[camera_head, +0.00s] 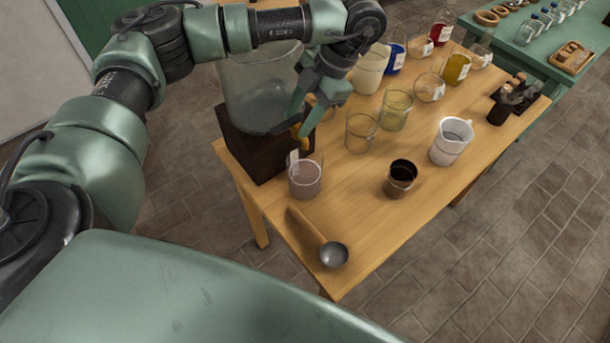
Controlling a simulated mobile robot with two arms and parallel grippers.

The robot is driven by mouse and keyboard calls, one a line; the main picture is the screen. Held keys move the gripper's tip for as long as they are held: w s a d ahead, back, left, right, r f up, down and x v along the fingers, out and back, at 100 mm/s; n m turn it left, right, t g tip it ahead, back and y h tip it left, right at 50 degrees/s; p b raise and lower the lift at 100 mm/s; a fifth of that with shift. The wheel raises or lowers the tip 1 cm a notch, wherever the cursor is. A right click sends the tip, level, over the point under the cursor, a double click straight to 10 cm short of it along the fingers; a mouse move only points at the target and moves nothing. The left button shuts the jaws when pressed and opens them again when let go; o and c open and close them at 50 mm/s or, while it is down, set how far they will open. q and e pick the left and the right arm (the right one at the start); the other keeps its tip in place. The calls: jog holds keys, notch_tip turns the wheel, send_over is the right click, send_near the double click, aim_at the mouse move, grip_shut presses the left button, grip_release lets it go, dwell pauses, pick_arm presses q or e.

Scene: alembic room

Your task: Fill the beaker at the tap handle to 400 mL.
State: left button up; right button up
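A large clear glass tank (250,88) stands on a dark wooden block (255,150) at the table's left end. A small brass-coloured tap (304,142) shows at its front right. My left gripper (297,118) reaches down from above, its fingers right at the tap handle; whether they grip it is not clear. A clear glass beaker (305,180) with a pinkish tint stands below the tap, upright on the table. Its fill level and marks are too small to read. A white spouted jug (451,141) stands farther right. My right gripper is not in view.
The wooden table (350,215) also holds a dark cup (401,177), a scoop with a metal bowl (333,254), an empty glass (360,132) and several filled glass vessels behind. A green table (535,60) with bottles stands at the back right. The front right tabletop is clear.

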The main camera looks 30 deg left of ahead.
pick_arm(q)
jog(key=shift+o, duration=0.3)
jog(key=shift+r, duration=0.1)
jog(key=o, duration=0.5)
jog(key=shift+r, duration=0.15)
jog(key=shift+w+a+r, duration=0.1)
jog(key=shift+w+a, duration=0.05)
jog(key=c, duration=0.4)
jog(key=shift+o, duration=0.7)
jog(key=shift+c, duration=0.2)
jog(key=shift+o, duration=0.2)
jog(key=shift+r+p, duration=3.2)
jog(key=shift+r, duration=0.3)
